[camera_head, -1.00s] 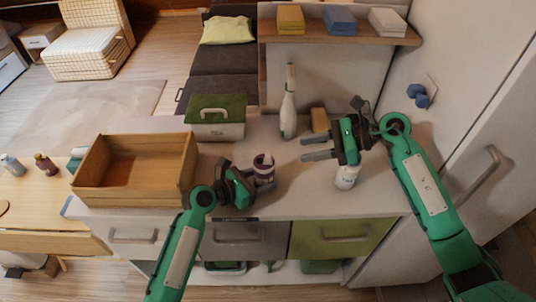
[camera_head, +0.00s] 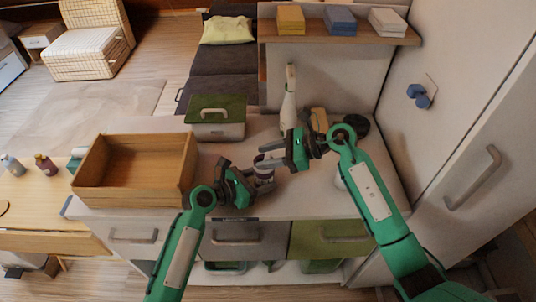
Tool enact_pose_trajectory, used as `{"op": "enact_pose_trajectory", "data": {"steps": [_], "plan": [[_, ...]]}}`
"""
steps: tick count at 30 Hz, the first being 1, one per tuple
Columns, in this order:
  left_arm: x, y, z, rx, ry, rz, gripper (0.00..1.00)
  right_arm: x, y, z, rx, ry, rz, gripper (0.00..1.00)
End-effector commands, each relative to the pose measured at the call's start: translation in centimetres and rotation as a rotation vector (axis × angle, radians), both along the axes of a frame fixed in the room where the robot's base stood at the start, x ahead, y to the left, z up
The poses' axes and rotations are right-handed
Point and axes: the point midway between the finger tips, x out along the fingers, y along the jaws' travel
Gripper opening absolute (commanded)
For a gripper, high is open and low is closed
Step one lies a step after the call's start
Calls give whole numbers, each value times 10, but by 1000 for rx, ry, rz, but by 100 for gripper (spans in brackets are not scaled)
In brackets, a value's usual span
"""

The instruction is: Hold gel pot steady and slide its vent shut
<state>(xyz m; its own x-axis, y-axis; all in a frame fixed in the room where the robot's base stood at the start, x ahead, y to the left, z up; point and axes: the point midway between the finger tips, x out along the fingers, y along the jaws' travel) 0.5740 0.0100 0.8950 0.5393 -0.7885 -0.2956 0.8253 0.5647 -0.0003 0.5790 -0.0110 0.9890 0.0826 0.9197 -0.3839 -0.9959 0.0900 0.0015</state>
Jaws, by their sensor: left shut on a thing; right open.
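The gel pot (camera_head: 264,170) is a small dark purple pot with a pale band, standing on the white counter. My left gripper (camera_head: 255,181) is shut on it from the left and front. My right gripper (camera_head: 264,158) is open, with its fingers reaching left over or beside the top of the pot. Whether the fingers touch it cannot be told. The pot's top and its vent are hidden behind the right gripper.
A wooden box (camera_head: 136,172) stands to the left, and a green-lidded container (camera_head: 217,118) behind. A white spray bottle (camera_head: 289,103) and a tan block (camera_head: 319,120) stand behind the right gripper.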

Motion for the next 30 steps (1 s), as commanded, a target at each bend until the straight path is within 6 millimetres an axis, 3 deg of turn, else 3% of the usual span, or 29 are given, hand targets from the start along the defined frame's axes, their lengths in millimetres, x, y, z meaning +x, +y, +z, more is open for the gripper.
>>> {"op": "enact_pose_trajectory", "data": {"steps": [6, 13, 20, 30], "plan": [[0, 0, 0, 0, 0, 0, 24, 0, 0, 0, 0, 0, 0, 42], [0, 0, 0, 0, 0, 0, 24, 0, 0, 0, 1, 0, 0, 0], [0, 0, 0, 0, 0, 0, 24, 0, 3, 1, 1, -1, 0, 0], [0, -1, 0, 0, 0, -2, 24, 3, 27, 1, 2, -1, 0, 0]]}}
